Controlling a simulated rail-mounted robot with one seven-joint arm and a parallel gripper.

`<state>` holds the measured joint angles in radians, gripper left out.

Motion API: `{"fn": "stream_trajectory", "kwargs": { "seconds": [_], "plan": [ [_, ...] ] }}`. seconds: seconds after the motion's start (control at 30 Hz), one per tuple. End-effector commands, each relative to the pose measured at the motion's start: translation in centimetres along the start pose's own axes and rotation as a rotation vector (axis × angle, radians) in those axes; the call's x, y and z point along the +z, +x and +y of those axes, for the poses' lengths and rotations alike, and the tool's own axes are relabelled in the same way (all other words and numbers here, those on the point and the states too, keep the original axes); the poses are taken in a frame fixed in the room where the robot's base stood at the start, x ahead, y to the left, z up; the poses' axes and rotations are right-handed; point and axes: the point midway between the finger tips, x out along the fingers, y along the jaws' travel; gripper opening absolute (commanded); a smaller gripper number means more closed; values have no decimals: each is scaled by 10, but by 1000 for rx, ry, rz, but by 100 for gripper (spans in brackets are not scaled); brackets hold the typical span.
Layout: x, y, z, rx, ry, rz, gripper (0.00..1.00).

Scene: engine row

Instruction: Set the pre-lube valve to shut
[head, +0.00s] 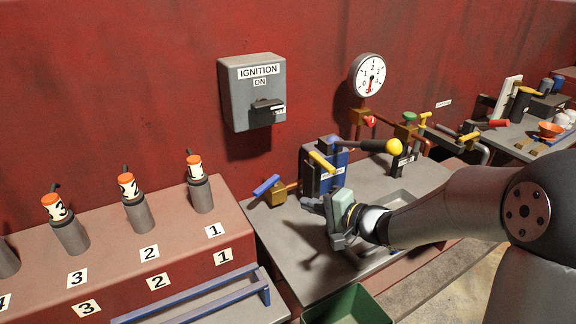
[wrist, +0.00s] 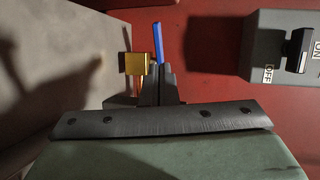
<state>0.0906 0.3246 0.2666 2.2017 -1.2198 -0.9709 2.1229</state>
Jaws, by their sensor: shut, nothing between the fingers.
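A valve with a blue lever (head: 267,185) on a brass body (head: 276,194) sits at the left end of the grey bench. I read no label naming it the pre-lube valve. My gripper (head: 309,204) is shut and empty, to the right of this valve in the head view. In the wrist view the shut fingers (wrist: 158,84) point toward the brass body (wrist: 136,63) and blue lever (wrist: 158,42), covering the lever's lower part. Whether they touch it I cannot tell.
A blue pump-like unit (head: 324,172) with a yellow-knobbed lever (head: 394,146) stands just behind my gripper. The ignition box (head: 252,92) and a gauge (head: 368,76) are on the red wall. A green bin (head: 346,307) is in front. More valves stand at the right.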

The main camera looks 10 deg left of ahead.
Motion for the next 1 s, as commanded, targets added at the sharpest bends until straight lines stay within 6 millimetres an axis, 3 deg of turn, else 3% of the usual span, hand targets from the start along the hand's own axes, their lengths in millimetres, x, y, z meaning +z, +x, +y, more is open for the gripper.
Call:
{"fn": "stream_trajectory", "kwargs": {
  "seconds": [0.03,0.13,0.37,0.8,1.0],
  "plan": [
    [-8,-3,-8,25,0,-29,0],
    [-15,-2,0,60,-9,-75,0],
    [-15,13,11,79,-15,-100,0],
    [-6,102,18,77,-15,-99,0],
    [-4,128,10,77,-17,-96,0]
  ]
}}
